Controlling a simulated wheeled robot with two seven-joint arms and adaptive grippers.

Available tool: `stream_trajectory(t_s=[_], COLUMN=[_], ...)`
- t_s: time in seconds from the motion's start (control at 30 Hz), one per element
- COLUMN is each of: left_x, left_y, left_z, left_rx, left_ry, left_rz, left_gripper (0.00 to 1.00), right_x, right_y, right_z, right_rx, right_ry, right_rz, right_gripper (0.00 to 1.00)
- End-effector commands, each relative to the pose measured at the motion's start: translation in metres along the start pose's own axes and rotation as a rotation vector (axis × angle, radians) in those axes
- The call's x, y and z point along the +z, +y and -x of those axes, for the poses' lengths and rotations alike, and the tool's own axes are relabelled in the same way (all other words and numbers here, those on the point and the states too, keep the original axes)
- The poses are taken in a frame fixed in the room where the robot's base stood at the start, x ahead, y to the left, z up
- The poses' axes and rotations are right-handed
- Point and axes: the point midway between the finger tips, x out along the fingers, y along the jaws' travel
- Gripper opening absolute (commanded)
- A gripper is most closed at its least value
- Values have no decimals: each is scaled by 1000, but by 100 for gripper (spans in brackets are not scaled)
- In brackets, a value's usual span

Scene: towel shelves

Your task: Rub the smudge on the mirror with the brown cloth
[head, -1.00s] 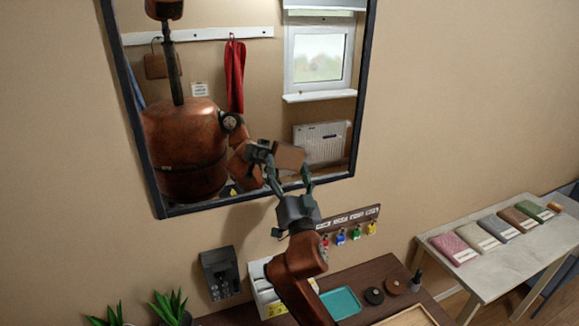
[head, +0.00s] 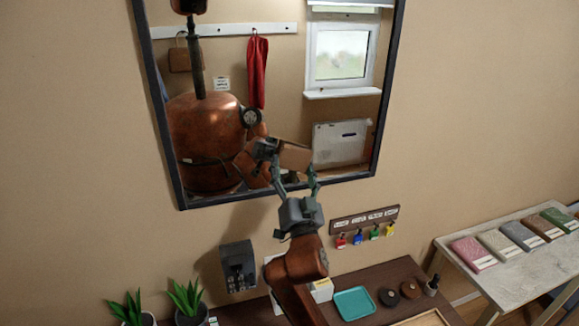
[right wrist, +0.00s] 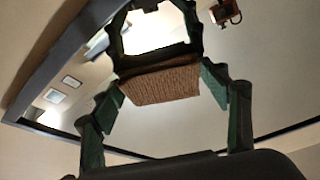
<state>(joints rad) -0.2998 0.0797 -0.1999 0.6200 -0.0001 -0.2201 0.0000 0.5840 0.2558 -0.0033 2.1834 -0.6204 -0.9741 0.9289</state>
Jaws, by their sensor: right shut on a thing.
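The mirror (head: 215,60) hangs on the wall in a dark frame. I cannot make out a smudge on its glass. My right gripper (head: 297,178) is at the mirror's lower right part, pointing up at the glass. It is shut on the brown cloth (head: 296,157). In the right wrist view the cloth (right wrist: 160,83) shows as a brown, ribbed patch between the green fingers (right wrist: 165,115). I cannot tell whether the cloth touches the glass. The mirror also reflects my gripper and body. My left gripper is not in view.
A key rack (head: 364,219) with several coloured tags is right of my arm. A wall phone (head: 238,266) is to its left. Below are a teal tray (head: 354,303) on a dark table and potted plants (head: 186,298). A pale bench (head: 500,288) with folded towels stands at right.

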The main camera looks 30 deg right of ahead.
Motion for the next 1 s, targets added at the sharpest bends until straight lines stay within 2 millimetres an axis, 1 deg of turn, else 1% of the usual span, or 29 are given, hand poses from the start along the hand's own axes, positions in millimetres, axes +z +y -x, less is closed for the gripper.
stream_trajectory(t_s=[0.13,0.53,0.7,1.0], left_x=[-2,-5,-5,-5], left_y=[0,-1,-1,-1], left_z=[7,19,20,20], left_rx=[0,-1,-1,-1], left_ry=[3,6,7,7], left_rz=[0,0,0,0], left_gripper=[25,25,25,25], right_x=[-8,-21,-23,-23], right_y=[0,0,1,1], right_z=[13,47,52,53], right_rx=[0,0,1,1], right_ry=[1,1,2,2], right_rz=[-3,-2,-1,-1], right_gripper=[55,55,55,55])
